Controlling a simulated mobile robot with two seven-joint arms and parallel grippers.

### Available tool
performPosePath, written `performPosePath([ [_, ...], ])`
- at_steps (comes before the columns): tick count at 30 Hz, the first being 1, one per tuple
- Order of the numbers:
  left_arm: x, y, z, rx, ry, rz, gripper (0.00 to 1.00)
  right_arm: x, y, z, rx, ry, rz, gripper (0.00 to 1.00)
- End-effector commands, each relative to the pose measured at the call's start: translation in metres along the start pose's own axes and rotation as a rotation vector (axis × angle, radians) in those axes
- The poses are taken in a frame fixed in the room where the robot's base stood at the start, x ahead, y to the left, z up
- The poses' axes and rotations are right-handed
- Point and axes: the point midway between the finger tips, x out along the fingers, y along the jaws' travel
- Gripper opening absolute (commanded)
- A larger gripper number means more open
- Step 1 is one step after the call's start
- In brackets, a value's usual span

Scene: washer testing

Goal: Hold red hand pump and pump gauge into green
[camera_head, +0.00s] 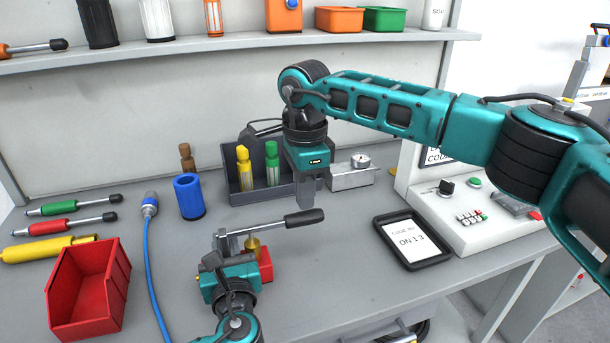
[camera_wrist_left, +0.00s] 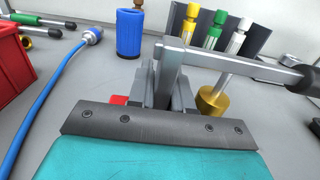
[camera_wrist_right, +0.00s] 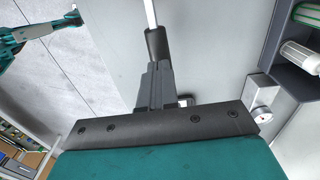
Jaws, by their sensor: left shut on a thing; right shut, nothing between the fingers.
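The red hand pump (camera_head: 266,268) stands on the table at the front middle, with a brass cylinder (camera_head: 253,246) and a grey lever ending in a black handle (camera_head: 304,217). My left gripper (camera_wrist_left: 165,88) is shut on the pump's body, which its fingers and arm partly hide. My right gripper (camera_head: 308,190) is shut and empty, just above the handle. In the right wrist view, the fingertips (camera_wrist_right: 155,75) line up with the handle (camera_wrist_right: 157,44); I cannot tell whether they touch. The gauge (camera_head: 361,160) sits on a silver block behind; its needle is too small to read.
A dark bin (camera_head: 236,187) with yellow and green cylinders stands behind my right gripper. A blue cylinder (camera_head: 189,197), blue hose (camera_head: 149,245) and red bin (camera_head: 90,292) are on the left. A black tablet (camera_head: 413,241) and a control console (camera_head: 470,232) are on the right.

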Motion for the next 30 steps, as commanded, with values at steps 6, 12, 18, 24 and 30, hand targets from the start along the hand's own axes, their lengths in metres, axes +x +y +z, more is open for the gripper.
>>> performPosePath([
  [6, -0.001, 0.0, -0.002, 0.002, 0.004, -0.001, 0.0, 0.003, 0.0, 0.0, 0.001, 0.0, -0.002, 0.0],
  [12, -0.001, 0.0, -0.002, 0.002, 0.004, -0.001, 0.0, 0.008, 0.0, 0.001, 0.001, 0.0, -0.001, 0.0],
  [18, -0.001, 0.0, -0.002, 0.002, 0.004, -0.001, 0.0, 0.026, 0.0, 0.003, 0.001, 0.0, 0.0, 0.0],
  [24, -0.001, 0.0, -0.002, 0.002, 0.004, -0.001, 0.0, 0.044, 0.0, 0.006, 0.001, -0.001, 0.001, 0.0],
  [30, -0.001, 0.0, -0.002, 0.002, 0.004, -0.001, 0.0, 0.062, 0.0, 0.008, 0.0, 0.0, 0.001, 0.0],
])
